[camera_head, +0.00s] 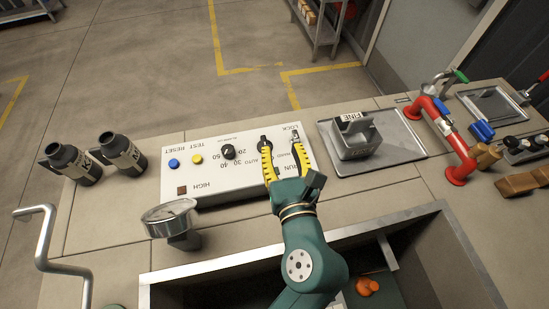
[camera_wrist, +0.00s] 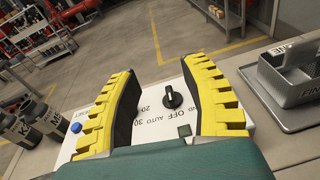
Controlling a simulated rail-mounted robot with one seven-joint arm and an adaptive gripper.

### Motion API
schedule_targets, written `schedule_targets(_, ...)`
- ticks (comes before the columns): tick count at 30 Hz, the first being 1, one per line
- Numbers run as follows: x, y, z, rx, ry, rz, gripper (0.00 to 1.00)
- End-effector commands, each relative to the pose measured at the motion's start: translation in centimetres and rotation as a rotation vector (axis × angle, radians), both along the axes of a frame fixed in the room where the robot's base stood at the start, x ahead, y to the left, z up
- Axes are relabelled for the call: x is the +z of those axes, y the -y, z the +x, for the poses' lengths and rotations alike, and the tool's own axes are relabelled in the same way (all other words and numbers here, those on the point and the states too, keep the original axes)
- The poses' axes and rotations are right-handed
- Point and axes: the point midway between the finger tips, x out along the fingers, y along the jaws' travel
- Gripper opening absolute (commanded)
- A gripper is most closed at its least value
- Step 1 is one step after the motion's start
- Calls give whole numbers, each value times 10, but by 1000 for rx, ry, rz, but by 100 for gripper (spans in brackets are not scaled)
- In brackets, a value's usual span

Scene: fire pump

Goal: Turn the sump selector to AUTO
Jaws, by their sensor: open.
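The sump selector (camera_wrist: 172,97) is a small black knob on a white panel (camera_wrist: 90,138). In the wrist view it stands between my gripper's yellow fingers, nearer the right one, with a gap on both sides. OFF and AUTO labels are printed just below it, and another label is partly cut off by the right finger. I cannot tell which label its pointer faces. My gripper (camera_wrist: 158,70) is open and empty. In the head view my gripper (camera_head: 279,138) reaches over the right part of the panel, and the selector cannot be made out clearly there.
On the panel are a blue button (camera_head: 174,163), a yellow button (camera_head: 197,159) and a numbered black dial (camera_head: 228,151). A gauge (camera_head: 170,218) stands in front.

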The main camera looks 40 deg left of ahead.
Motion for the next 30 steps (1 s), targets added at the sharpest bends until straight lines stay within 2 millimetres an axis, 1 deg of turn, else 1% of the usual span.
schedule_targets(1, -46, -3, -4, 24, -35, -83, 46)
schedule_targets(3, -80, -4, -9, 54, -75, -174, 46)
schedule_targets(4, -89, -4, -11, 62, -86, -201, 46)
schedule_targets(6, -100, -5, -12, 75, -102, -235, 46)
schedule_targets(8, -104, -8, -11, 79, -106, -242, 46)
schedule_targets(11, -109, -20, -3, 81, -105, -242, 46)
schedule_targets(24, -150, -99, 54, 78, -104, -238, 46)
schedule_targets(27, -157, -113, 64, 77, -104, -237, 46)
schedule_targets(30, -160, -122, 71, 76, -104, -236, 46)
